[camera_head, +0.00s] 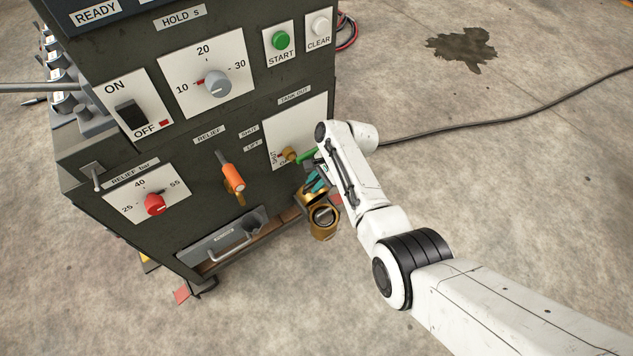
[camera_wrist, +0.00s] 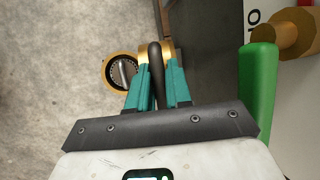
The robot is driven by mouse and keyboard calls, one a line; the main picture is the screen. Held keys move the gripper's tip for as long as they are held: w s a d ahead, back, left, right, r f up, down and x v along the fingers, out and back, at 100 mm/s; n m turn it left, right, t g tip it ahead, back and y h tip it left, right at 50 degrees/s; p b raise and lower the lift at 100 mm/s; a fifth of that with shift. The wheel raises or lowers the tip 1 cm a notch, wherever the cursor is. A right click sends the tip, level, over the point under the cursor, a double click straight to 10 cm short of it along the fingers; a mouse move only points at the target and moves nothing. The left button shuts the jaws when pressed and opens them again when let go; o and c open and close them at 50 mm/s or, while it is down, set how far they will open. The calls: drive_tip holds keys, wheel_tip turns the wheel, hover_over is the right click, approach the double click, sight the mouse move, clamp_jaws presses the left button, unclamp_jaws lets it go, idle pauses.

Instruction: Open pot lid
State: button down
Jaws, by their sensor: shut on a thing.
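The brass pot (camera_head: 322,222) sticks out low at the cabinet's right front side. Its round mouth shows uncovered, with a dark ring and a silvery piece inside; it also shows in the wrist view (camera_wrist: 107,72). A brass lid (camera_head: 304,196) stands tilted up beside the mouth, partly hidden by my fingers. In the wrist view, its brass edge (camera_wrist: 170,47) shows behind a dark handle (camera_wrist: 155,60). My gripper (camera_head: 316,184), with teal fingers (camera_wrist: 157,82), is shut on that handle. I cannot tell how the lid joins the pot.
A green lever (camera_wrist: 258,95) on a brass valve (camera_wrist: 290,40) is close right of my gripper in the wrist view. The dark cabinet (camera_head: 225,130) carries an orange relief handle (camera_head: 233,177) and a drawer (camera_head: 222,240). Concrete floor (camera_head: 480,190) lies open to the right.

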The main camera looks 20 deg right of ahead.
drive_tip(key=c, duration=1.1)
unclamp_jaws()
drive_tip(key=p+v, duration=0.3)
drive_tip(key=v, duration=0.7)
drive_tip(key=shift+s+d+r, duration=0.1)
drive_tip(key=shift+d+r, duration=0.05)
drive_tip(key=shift+r, duration=0.15)
